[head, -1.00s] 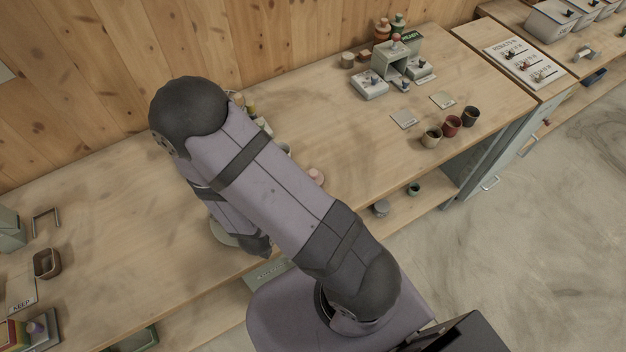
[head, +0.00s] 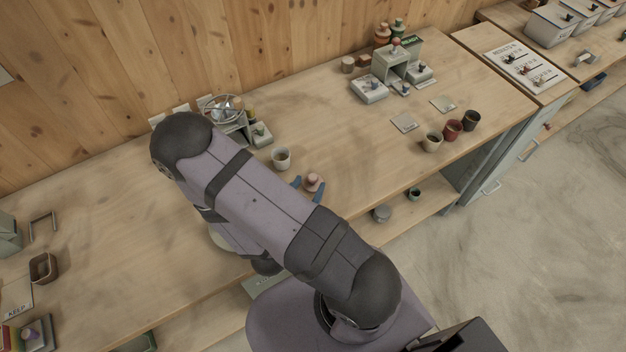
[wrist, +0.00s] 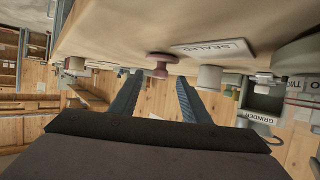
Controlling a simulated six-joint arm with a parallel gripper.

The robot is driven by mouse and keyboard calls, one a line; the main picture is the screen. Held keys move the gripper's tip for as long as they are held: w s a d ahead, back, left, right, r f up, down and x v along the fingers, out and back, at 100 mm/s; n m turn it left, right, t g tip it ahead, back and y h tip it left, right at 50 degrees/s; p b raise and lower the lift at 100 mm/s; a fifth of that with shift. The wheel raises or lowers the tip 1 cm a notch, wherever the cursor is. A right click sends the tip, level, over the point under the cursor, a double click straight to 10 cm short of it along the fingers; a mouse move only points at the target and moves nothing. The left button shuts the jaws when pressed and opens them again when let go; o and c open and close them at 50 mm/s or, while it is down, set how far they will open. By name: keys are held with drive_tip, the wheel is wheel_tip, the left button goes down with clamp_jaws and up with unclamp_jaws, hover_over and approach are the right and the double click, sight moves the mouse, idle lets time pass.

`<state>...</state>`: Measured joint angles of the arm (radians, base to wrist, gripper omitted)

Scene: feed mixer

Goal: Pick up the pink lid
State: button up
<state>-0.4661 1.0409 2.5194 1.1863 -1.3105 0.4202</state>
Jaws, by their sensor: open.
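The pink lid (head: 313,179) stands on the bench near its front edge, just right of my arm in the head view. My gripper (head: 308,187) is open, with one blue finger on either side of the lid in that view. In the wrist view, which is tilted nearly upside down, the pink lid (wrist: 160,66) shows its knob-like shape between and just beyond the open fingertips (wrist: 158,80). The fingers do not appear closed on it; whether either one touches it I cannot tell. My arm hides part of the bench to the left.
A pale cup (head: 281,160) stands behind the lid, and a flat label reading SEALED (wrist: 213,48) lies nearby. A grinder-like device (head: 230,118) is at the back. Dark and tan cups (head: 452,129) stand right. Bench between is clear.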

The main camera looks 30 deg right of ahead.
sight(313, 176)
drive_tip(key=shift+w+d+f+p, duration=0.1)
drive_tip(key=shift+w+d+p, duration=0.45)
drive_tip(key=shift+d+p, duration=0.15)
drive_tip(key=shift+p+x, duration=0.65)
drive_tip(key=shift+x, duration=1.1)
drive_tip(key=shift+f, duration=0.1)
clamp_jaws()
drive_tip(key=shift+r, duration=0.2)
